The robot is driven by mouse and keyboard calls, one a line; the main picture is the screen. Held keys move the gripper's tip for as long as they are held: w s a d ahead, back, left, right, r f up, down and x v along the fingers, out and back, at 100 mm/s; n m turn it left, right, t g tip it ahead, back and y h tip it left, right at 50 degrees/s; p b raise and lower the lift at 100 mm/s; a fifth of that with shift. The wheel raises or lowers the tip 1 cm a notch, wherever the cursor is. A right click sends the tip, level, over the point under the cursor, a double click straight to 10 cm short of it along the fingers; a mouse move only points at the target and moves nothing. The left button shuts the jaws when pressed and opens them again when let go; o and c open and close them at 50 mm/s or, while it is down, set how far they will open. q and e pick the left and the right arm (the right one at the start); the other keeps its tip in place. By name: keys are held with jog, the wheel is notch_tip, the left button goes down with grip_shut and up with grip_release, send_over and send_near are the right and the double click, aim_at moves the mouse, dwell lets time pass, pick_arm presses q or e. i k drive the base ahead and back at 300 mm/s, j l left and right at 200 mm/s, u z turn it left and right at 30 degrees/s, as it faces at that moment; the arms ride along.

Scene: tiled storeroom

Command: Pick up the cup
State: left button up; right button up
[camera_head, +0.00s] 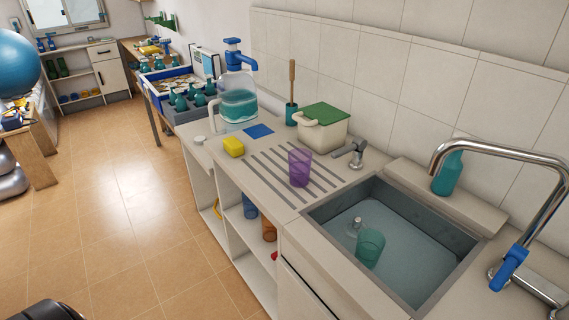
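A purple see-through cup (300,168) stands upright on the grooved draining area of the counter, just left of the sink. A teal see-through cup (369,248) is in the sink basin, and I cannot tell how it rests there. On the open shelves below the counter are a blue cup (250,206) and an orange cup (269,230), both partly hidden.
The sink (415,205) has a tall chrome tap (500,152) at right. A teal bottle (448,173) stands behind it. A cream container with a green lid (322,126), a yellow sponge (233,147) and a large water jug (238,102) stand near the purple cup. The tiled floor at left is clear.

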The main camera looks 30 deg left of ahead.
aim_at(300, 159)
jog(key=i+j+u, duration=0.45)
jog(key=i+u, duration=0.25)
jog(key=k+j, duration=0.05)
jog(key=k, duration=0.05)
